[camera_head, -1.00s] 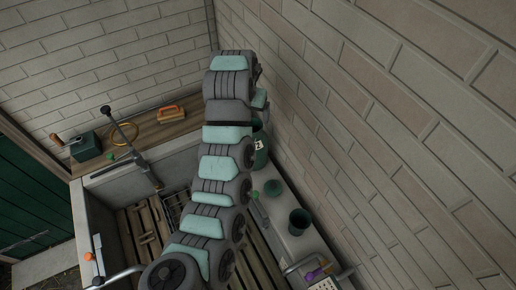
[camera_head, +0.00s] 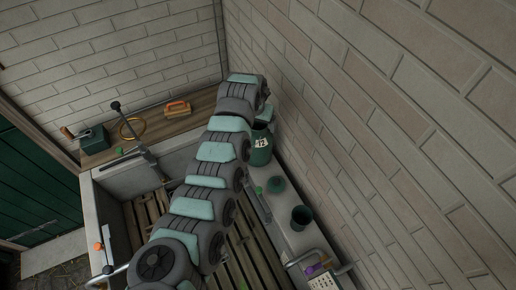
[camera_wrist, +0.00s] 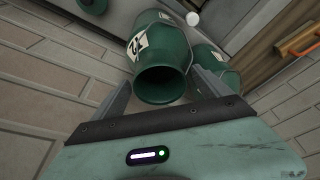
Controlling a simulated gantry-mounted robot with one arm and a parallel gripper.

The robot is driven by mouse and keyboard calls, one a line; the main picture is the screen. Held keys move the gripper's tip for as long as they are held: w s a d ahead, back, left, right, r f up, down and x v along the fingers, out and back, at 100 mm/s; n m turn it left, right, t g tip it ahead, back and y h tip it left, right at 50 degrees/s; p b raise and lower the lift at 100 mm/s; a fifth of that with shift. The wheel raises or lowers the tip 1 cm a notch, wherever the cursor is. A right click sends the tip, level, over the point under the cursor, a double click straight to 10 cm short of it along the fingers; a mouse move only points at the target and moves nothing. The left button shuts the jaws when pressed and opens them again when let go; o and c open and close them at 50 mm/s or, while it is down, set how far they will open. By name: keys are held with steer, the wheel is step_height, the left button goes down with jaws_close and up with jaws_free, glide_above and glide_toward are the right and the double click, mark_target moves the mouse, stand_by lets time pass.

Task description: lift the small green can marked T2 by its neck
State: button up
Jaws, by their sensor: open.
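The small green can (camera_head: 261,150) stands on the ledge along the right wall in the head view, its white label facing out. In the wrist view the can (camera_wrist: 164,50) has its dark open mouth towards me and its label, partly cut by its curve, on the left. My gripper (camera_wrist: 162,80) is open, with one finger on each side of the can's mouth and neck. Narrow gaps seem to show on both sides; I cannot tell whether either finger touches. In the head view my arm hides the fingers.
Another green can (camera_wrist: 214,68) stands close beside the right finger. In the head view, a green lid-like piece (camera_head: 277,185) and an open green pot (camera_head: 302,217) stand along the ledge. An orange brush (camera_head: 177,108) lies on the back shelf. The brick wall is close on the right.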

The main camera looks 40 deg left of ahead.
steer(key=shift+f, duration=0.25)
steer(key=shift+c, duration=0.6)
jaws_close()
stand_by(0.3)
